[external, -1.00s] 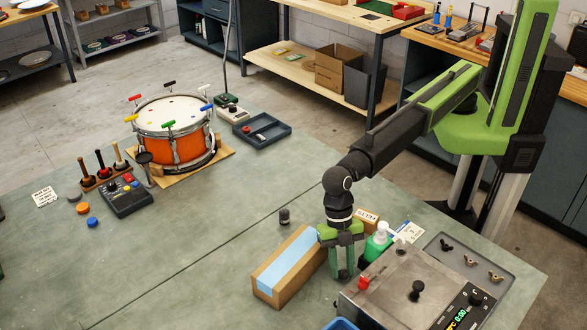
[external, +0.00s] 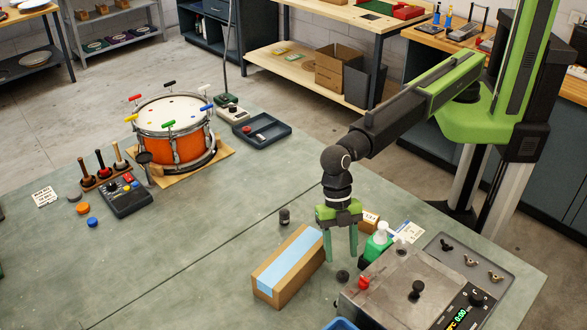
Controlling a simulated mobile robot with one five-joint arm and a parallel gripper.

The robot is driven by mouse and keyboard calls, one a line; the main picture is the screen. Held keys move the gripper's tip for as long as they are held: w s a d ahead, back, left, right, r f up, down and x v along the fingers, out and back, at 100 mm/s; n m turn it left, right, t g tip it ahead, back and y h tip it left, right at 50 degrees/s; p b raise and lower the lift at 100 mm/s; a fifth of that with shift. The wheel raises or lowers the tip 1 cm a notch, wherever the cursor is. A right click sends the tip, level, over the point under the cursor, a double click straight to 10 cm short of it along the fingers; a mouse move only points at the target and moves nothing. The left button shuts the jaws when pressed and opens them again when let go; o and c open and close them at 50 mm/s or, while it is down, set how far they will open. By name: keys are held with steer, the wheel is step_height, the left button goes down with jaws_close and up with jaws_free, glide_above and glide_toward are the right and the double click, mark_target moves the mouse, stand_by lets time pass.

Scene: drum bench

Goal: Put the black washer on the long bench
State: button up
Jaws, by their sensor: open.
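A small black round piece (external: 343,276), which looks like the black washer, sits on the grey-green bench top (external: 190,245), between the cardboard box with the blue strip and the metal machine. A hole in it cannot be made out. My gripper (external: 341,252) hangs above and just behind it, fingers pointing down and spread apart. Nothing shows between the fingers, and they are clear of the black piece.
The long box (external: 285,265) stands left of my gripper. The metal machine (external: 390,285) and a green bottle (external: 377,245) are close on the right. A small dark cylinder (external: 284,216) stands behind the box. The drum (external: 173,145) is far left; the middle bench is clear.

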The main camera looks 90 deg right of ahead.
steer(key=p+v, duration=0.4)
steer(key=v, duration=0.2)
steer(key=shift+d+r, duration=0.2)
steer(key=shift+r, duration=0.1)
steer(key=w+d+m+t+h, duration=0.1)
steer(key=w+d+m, duration=0.25)
steer(key=d, duration=0.85)
steer(key=w+d+f+m, duration=0.1)
steer(key=w+d+m, duration=0.25)
steer(key=d, duration=0.95)
steer(key=w+d+m+t+h, duration=0.15)
steer(key=d+m, duration=0.25)
steer(key=d, duration=0.8)
steer(key=s+d+m, duration=0.2)
steer(key=d+m, duration=0.1)
steer(key=d, duration=0.6)
steer(key=s+d+m+g+h, duration=0.1)
steer(key=s+d+m, duration=0.1)
steer(key=d, duration=0.7)
steer(key=s+d+m, duration=0.2)
steer(key=d+m, duration=0.3)
steer(key=d, duration=0.4)
steer(key=shift+f+h, duration=0.35)
steer(key=shift+f, duration=0.05)
steer(key=shift+o, duration=0.5)
steer(key=shift+d, duration=0.15)
steer(key=shift+o, duration=0.3)
